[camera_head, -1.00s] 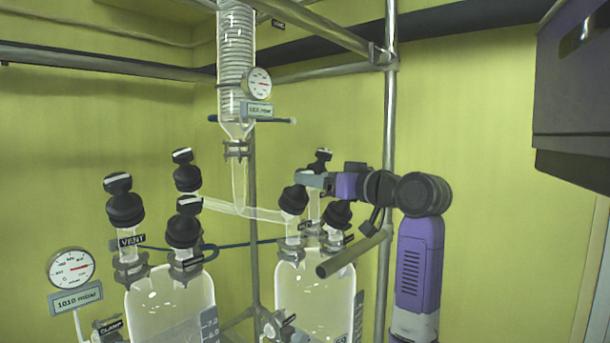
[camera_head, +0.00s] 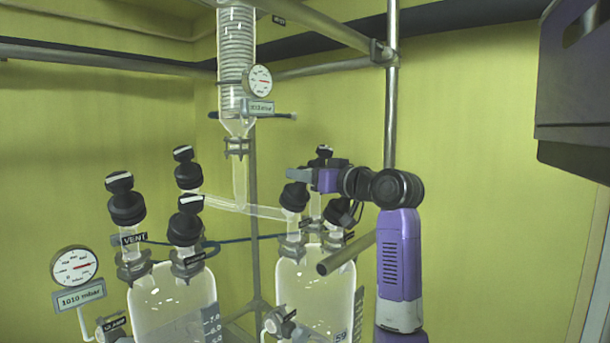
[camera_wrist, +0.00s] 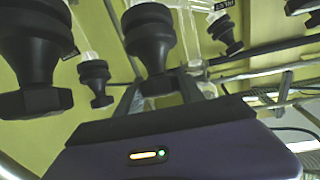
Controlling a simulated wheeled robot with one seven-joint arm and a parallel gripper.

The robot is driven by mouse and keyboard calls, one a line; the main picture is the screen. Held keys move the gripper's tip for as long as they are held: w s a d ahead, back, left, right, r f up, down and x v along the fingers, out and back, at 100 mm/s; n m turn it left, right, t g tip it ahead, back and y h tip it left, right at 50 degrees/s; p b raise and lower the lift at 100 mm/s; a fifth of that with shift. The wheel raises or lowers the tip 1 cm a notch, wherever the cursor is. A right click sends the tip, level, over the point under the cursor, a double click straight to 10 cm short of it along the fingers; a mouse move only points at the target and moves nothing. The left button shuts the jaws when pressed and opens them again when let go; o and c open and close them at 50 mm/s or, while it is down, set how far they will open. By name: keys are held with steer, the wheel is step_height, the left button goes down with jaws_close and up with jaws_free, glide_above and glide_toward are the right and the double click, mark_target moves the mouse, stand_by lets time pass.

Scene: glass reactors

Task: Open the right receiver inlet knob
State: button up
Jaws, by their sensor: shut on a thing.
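The right receiver (camera_head: 315,290) is a clear glass vessel with several necks topped by black knobs. Its left neck, joined by a slanted glass tube (camera_head: 252,208) to the column, carries a black knob (camera_head: 294,198), which I take for the inlet knob. My gripper (camera_head: 296,175) is at the top of this knob and covers its cap. In the wrist view my gripper (camera_wrist: 164,92) has its fingers on either side of the cap of a black knob (camera_wrist: 150,38), shut on it. The fingers' exact contact is hard to see. The knob's label is too small to read.
Other black knobs stand close by, one behind (camera_head: 324,153) and one to the right (camera_head: 339,210). A metal rail (camera_head: 347,254) juts out below my arm. The left vessel (camera_head: 172,303) with its knobs and a pressure gauge (camera_head: 75,266) stands to the left.

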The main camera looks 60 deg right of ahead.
steer(key=shift+n+y, duration=0.3)
steer(key=shift+n, duration=0.1)
steer(key=n+t+y+b, duration=0.1)
steer(key=n+y+b, duration=0.1)
steer(key=n+y, duration=0.2)
steer(key=shift+n+y, duration=0.4)
steer(key=shift+n, duration=0.1)
steer(key=n+g+y, duration=0.1)
steer(key=n+y, duration=0.4)
steer(key=shift+a+r+n+y+b, duration=0.1)
steer(key=shift+r+n+y+b, duration=0.05)
steer(key=shift+n+y+b, duration=0.25)
steer(key=n+g+y+p, duration=0.1)
steer(key=n, duration=0.1)
steer(key=n+g+y+p, duration=0.2)
steer(key=shift+r, duration=0.2)
steer(key=n+g+y+p, duration=0.2)
steer(key=n+p, duration=0.1)
steer(key=shift+s+f+n+g, duration=0.1)
steer(key=shift+f+n+g, duration=0.05)
steer(key=shift+n+g, duration=0.15)
steer(key=shift+a+f+n+g+y+p, duration=0.15)
steer(key=shift+n+g+y+p, duration=0.2)
steer(key=shift+p, duration=0.4)
steer(key=shift+f, duration=0.15)
